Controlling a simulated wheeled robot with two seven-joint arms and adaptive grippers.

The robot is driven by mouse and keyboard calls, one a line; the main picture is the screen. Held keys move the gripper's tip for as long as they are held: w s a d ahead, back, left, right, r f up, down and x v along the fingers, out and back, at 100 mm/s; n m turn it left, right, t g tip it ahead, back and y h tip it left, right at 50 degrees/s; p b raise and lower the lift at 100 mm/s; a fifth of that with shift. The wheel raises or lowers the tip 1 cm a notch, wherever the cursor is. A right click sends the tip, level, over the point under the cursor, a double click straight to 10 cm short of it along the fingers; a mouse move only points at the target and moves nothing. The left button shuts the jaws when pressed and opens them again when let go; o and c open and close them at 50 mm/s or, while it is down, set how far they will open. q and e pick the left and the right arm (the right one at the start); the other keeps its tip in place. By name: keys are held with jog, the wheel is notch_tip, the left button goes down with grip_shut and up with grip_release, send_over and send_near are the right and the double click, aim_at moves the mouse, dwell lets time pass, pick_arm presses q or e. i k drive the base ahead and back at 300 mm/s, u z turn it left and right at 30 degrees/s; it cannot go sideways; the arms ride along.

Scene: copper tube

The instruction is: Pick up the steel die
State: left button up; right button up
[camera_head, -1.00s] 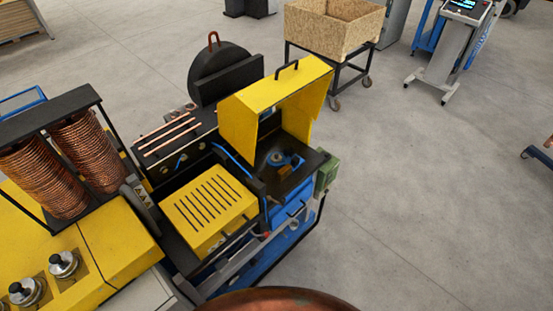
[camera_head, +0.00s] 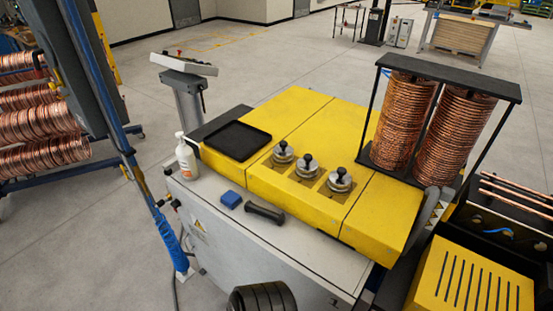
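Three round steel pieces with black knobs sit in a row in square recesses on the yellow machine top: a left one (camera_head: 283,153), a middle one (camera_head: 307,166) and a right one (camera_head: 340,180). They look like dies; I cannot tell which one is the steel die of the task. They stand upright and nothing touches them from above. Neither of my grippers is in view.
Copper coils (camera_head: 404,120) in a black frame stand to the right. A black ribbed round object (camera_head: 262,299) is at the bottom edge.

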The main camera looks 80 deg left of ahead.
aim_at(282, 153)
jog(key=u, duration=1.85)
